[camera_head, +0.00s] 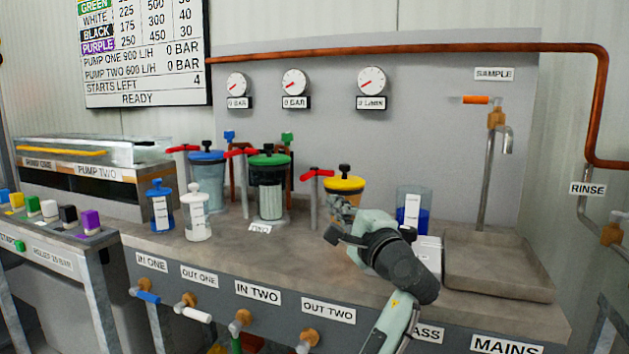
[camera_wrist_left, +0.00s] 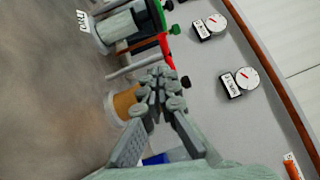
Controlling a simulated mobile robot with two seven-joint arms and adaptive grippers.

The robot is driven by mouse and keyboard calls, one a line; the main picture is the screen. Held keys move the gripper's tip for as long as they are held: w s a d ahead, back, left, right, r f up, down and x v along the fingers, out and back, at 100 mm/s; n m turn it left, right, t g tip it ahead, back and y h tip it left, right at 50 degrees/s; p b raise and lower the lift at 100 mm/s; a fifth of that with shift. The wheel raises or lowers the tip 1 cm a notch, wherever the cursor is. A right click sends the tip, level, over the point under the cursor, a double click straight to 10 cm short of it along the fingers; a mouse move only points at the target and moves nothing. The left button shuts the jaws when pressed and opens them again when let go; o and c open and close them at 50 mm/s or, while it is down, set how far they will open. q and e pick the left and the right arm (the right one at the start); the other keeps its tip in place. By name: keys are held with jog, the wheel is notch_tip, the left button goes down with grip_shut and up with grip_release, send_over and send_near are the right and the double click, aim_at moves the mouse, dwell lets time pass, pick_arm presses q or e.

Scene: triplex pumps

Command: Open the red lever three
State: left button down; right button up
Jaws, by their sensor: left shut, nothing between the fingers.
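Three red levers stand on posts along the bench. The third red lever (camera_head: 317,172) is between the green-lidded vessel (camera_head: 269,185) and the yellow-lidded vessel (camera_head: 343,190). Its handle points sideways to the left in the head view. A red handle (camera_wrist_left: 166,52) also shows just beyond my fingers in the left wrist view, partly hidden by them. My left gripper (camera_head: 345,237) is shut and empty, in front of the yellow-lidded vessel and below and right of the third lever. It covers part of that vessel. In the left wrist view its fingertips (camera_wrist_left: 160,90) are together.
Other red levers (camera_head: 183,148) stand further left, beside the blue-lidded vessel (camera_head: 206,180). A blue beaker (camera_head: 413,212) stands behind my wrist and a sink tray (camera_head: 500,262) is to the right. Gauges (camera_head: 294,82) hang on the back panel.

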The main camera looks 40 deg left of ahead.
pick_arm(q)
send_near(312, 176)
jog(key=x, duration=0.5)
jog(key=shift+s+p, duration=0.1)
jog(key=shift+p, duration=0.2)
jog(key=shift+w+a, duration=0.2)
jog(key=shift+a, duration=0.1)
pick_arm(e)
jog(key=shift+s+d+f+g, duration=0.1)
jog(key=shift+s+d+g, duration=0.3)
jog(key=shift+s, duration=0.15)
jog(key=shift+s+d+f+g, duration=0.1)
jog(key=shift+s+d+g, duration=0.25)
jog(key=shift+s, duration=0.2)
pick_arm(q)
jog(key=shift+r, duration=0.1)
